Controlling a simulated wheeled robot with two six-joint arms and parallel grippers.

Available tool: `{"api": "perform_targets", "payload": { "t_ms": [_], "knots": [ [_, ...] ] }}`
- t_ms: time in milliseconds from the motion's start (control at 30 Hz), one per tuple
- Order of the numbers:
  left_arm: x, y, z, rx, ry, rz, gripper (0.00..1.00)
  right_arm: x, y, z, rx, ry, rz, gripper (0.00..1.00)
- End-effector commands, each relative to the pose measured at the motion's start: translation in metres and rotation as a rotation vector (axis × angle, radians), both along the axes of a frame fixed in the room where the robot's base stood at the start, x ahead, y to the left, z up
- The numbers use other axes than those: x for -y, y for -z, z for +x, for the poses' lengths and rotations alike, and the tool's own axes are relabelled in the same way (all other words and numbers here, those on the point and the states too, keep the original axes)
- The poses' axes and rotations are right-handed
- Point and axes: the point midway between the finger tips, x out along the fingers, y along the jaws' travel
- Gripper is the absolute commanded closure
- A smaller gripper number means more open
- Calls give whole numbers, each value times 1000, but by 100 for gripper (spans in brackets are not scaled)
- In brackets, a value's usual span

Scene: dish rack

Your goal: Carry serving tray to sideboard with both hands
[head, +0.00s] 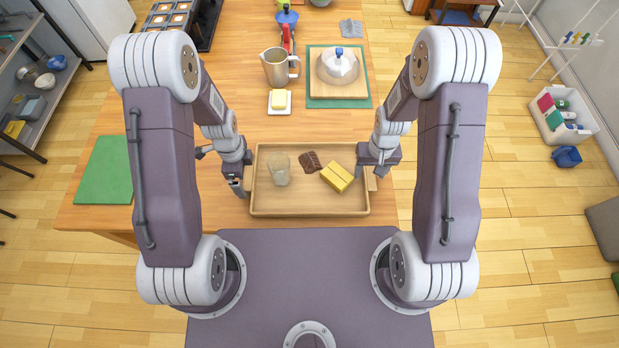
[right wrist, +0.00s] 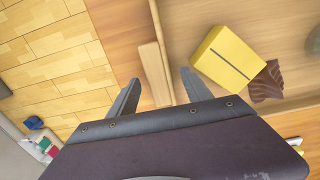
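The wooden serving tray (head: 310,212) lies on the wooden table in front of me. It carries a clear glass (head: 280,169), a dark brown item (head: 311,162) and a yellow box (head: 337,177). My left gripper (head: 240,190) is at the tray's left side; its fingers are too small to read, and the left handle is hidden. My right gripper (head: 371,173) is at the right side. In the right wrist view its two fingers (right wrist: 161,80) are spread, with the tray's right handle (right wrist: 154,72) and side wall (right wrist: 164,45) between them, a gap visible on both sides.
Behind the tray stand a butter dish (head: 280,101), a metal pitcher (head: 277,67) and a domed lid on a green-edged board (head: 339,72). A green mat (head: 105,170) lies at the table's left. A white crate (head: 563,117) stands on the floor at right.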

Motion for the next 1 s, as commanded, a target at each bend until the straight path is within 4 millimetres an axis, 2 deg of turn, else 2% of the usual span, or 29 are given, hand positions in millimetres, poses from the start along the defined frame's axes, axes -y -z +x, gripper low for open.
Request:
{"api": "perform_targets", "payload": {
  "t_ms": [33, 200, 267, 667, 1000],
  "knots": [
    [0, 0, 0, 0, 0, 0, 14, 0, 0, 0, 0, 0, 0, 56],
    [0, 0, 0, 0, 0, 0, 61, 0, 0, 0, 0, 0, 0, 100],
    [0, 0, 0, 1, 0, 0, 76, 0, 0, 0, 0, 0, 0, 100],
    [0, -7, 1, 2, 0, 0, 76, 0, -7, 0, 0, 0, 0, 100],
    [0, -52, 1, 2, 0, 0, 76, 0, -52, 0, 0, 0, 0, 100]
  ]
}}
